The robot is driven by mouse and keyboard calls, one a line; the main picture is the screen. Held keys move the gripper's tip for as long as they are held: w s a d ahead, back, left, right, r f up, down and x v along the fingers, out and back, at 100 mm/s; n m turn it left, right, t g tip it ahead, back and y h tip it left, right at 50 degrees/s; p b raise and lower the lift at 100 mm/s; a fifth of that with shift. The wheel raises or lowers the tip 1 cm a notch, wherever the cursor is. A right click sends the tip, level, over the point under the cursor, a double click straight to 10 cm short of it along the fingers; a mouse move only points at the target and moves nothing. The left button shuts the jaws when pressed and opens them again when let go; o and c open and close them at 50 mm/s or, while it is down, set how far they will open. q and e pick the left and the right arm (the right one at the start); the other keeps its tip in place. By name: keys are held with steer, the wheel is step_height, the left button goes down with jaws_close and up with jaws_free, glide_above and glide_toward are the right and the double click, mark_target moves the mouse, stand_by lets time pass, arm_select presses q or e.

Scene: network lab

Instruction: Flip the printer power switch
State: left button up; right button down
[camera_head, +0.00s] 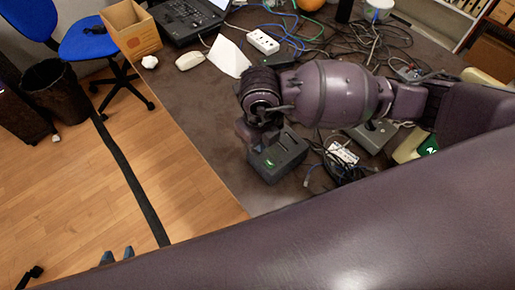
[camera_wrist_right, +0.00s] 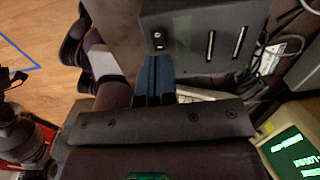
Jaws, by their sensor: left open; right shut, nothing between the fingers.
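The printer is a dark grey box (camera_head: 280,158) on the dark table, near its front edge, with a green light on top. In the right wrist view, its face (camera_wrist_right: 205,40) shows a small switch-like part (camera_wrist_right: 157,41) at the left and two pale slots. My right gripper (camera_wrist_right: 155,60) is shut and empty, its blue fingertips close below that part; I cannot tell whether they touch. In the head view my right wrist is beside the printer and its fingers are hard to make out. My left gripper (camera_head: 117,256) is open and empty, low at the left over the floor.
Tangled cables (camera_head: 340,165) lie right of the printer. A green-screened terminal (camera_wrist_right: 295,155) stands at the right. The wooden floor (camera_head: 150,180) is mostly clear.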

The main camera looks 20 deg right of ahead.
arm_select(q)
steer(key=shift+s+f+b, duration=0.3)
steer(key=shift+f+b, duration=0.25)
steer(key=shift+f, duration=0.35)
arm_select(e)
steer(key=shift+f, duration=1.35)
arm_select(q)
steer(key=shift+r, duration=0.15)
arm_select(e)
steer(key=shift+r, duration=0.15)
steer(key=shift+r+p, duration=0.4)
steer(key=shift+r, duration=0.05)
steer(key=shift+r+p, duration=2.1)
steer(key=shift+r, duration=0.9)
arm_select(q)
step_height(320, 180, up, 7)
steer(key=w, duration=0.2)
steer(key=shift+t, duration=0.3)
arm_select(e)
steer(key=shift+f, duration=0.1)
